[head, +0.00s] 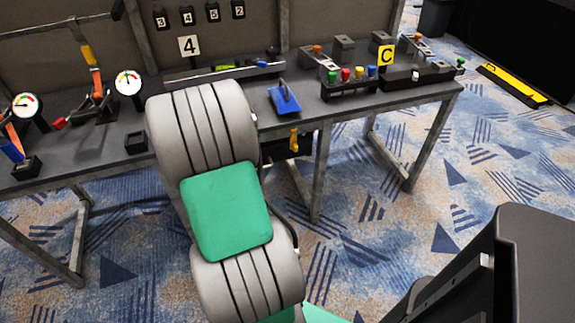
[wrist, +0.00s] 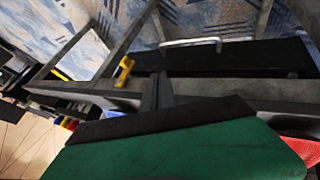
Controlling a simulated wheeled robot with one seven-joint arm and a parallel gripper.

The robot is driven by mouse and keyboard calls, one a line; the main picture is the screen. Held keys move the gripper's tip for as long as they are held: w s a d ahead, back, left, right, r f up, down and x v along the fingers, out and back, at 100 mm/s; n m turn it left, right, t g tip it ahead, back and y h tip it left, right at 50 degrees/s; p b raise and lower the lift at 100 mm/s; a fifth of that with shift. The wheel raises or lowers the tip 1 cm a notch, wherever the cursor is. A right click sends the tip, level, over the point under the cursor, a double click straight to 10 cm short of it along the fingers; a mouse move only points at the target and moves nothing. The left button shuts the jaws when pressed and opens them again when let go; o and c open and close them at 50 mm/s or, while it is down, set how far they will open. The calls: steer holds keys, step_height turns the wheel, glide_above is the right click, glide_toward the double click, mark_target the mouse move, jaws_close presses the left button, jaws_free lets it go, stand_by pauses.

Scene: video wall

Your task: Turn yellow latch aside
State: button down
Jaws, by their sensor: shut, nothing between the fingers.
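The yellow latch (head: 293,140) hangs at the front of a dark box (head: 273,150) under the table edge in the head view. In the wrist view the latch (wrist: 123,72) stands slanted beside the dark box, left of my fingers. My gripper (wrist: 161,80) shows there as dark fingers closed together, with nothing between them, beyond my green hand. The fingertips look apart from the latch, to its right. The head view hides my gripper behind my grey and green arm.
The table (head: 330,112) holds a blue-handled item (head: 284,98), a rack with coloured knobs (head: 350,85) and gauges (head: 128,82). Table legs (head: 320,170) stand near the latch.

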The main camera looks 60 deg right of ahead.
mark_target(295, 142)
steer(key=shift+m+g, duration=0.3)
steer(key=shift+g, duration=0.1)
steer(key=s+d+f, duration=0.1)
steer(key=d, duration=0.1)
steer(key=s+d+f, duration=0.1)
steer(key=s, duration=0.1)
steer(key=shift+d+f, duration=0.2)
steer(key=shift+d, duration=0.2)
steer(key=s+d+f+b, duration=0.1)
steer(key=s+d+f, duration=0.2)
steer(key=d+f, duration=0.5)
steer(key=shift+s+d+b, duration=0.15)
steer(key=shift+d+b, duration=0.2)
steer(key=shift+d, duration=0.05)
steer(key=shift+s+f+h+b, duration=0.2)
steer(key=shift+h+b, duration=0.1)
steer(key=shift+h, duration=0.1)
